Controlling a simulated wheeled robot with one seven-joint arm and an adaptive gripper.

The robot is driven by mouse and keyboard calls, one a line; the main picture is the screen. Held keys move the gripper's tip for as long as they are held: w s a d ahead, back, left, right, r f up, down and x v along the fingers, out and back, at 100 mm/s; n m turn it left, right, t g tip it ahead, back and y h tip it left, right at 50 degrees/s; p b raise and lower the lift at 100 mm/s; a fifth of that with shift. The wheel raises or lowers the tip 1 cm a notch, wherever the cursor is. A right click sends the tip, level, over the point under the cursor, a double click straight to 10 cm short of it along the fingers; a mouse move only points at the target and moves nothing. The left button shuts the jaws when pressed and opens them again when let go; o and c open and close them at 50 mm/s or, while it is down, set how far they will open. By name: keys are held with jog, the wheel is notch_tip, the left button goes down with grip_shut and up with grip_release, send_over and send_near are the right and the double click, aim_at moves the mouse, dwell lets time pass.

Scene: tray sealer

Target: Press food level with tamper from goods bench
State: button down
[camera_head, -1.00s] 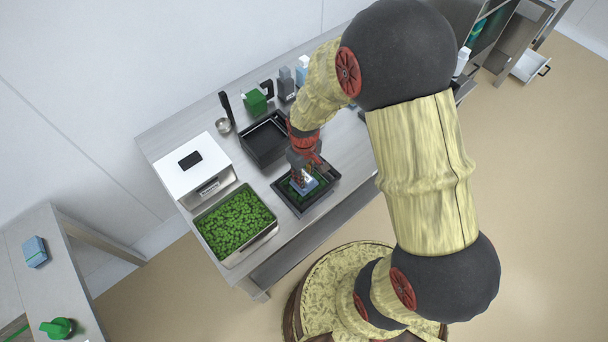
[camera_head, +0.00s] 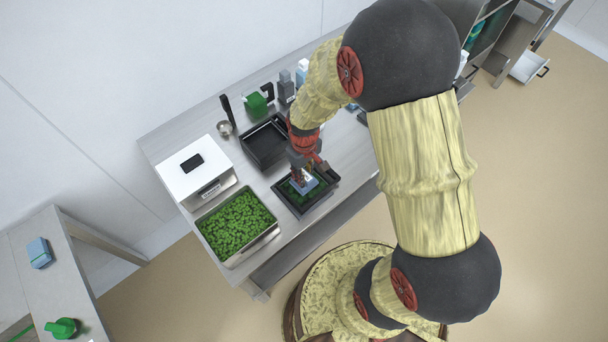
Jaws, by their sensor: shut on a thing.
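My gripper (camera_head: 303,172) points down over a small black tray (camera_head: 327,189) near the front edge of the steel bench. It is shut on the tamper (camera_head: 307,187), whose blue-grey block shows below the fingers, inside the tray's outline. Green food (camera_head: 286,189) shows in the tray around the block. The fingers hide the upper part of the tamper. I cannot tell how hard the block bears on the food or whether the food is level.
A steel pan of green food (camera_head: 270,232) and a white scale (camera_head: 178,179) stand left of the tray. An empty black tray (camera_head: 252,155) lies behind. A ladle (camera_head: 226,128), green box (camera_head: 257,104) and bottles (camera_head: 286,84) line the back. A side bench (camera_head: 60,277) holds a blue block (camera_head: 39,252) and green object (camera_head: 61,327).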

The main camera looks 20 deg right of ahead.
jog(key=shift+r+p, duration=1.85)
jog(key=shift+r, duration=0.8)
jog(key=shift+w, duration=0.1)
